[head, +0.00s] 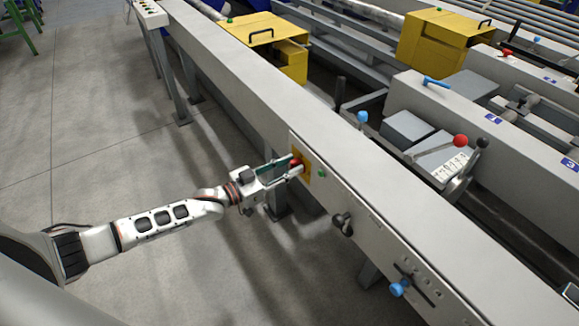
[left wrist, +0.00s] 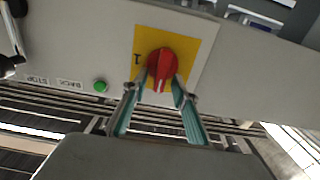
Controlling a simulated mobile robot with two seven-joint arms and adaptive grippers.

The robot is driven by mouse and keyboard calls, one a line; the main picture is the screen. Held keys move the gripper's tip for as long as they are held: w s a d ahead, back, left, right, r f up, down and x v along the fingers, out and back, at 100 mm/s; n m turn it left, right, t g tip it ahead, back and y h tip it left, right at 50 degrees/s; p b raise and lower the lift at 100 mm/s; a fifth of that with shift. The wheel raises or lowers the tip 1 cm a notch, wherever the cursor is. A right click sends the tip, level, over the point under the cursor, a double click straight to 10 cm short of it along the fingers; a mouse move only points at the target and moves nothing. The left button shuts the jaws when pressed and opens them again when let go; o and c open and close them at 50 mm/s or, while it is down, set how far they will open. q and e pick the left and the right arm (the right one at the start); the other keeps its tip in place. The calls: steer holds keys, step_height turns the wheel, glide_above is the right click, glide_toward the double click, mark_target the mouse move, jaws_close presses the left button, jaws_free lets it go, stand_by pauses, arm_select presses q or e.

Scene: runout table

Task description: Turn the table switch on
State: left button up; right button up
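The table switch is a red rotary knob (left wrist: 162,63) on a yellow plate (left wrist: 190,45), set in the grey side of the long table. In the head view the red knob (head: 297,164) shows at the tips of my left gripper (head: 285,168). In the left wrist view my left gripper (left wrist: 160,88) is open, its teal-padded fingers apart, with the tips at the knob's left and right edges. I cannot tell whether they touch it. A pale mark on the knob points down in that view, while a "1" is printed on the plate to the left. My right gripper is not in view.
A green button (left wrist: 100,86) beside the plate has labels reading BACK and STOP near it. A black knob (head: 343,222) and a blue knob (head: 398,288) stick out farther along the table side. Bare floor (head: 110,140) lies left of the table.

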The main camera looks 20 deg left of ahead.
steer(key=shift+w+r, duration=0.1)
arm_select(q)
jaws_close()
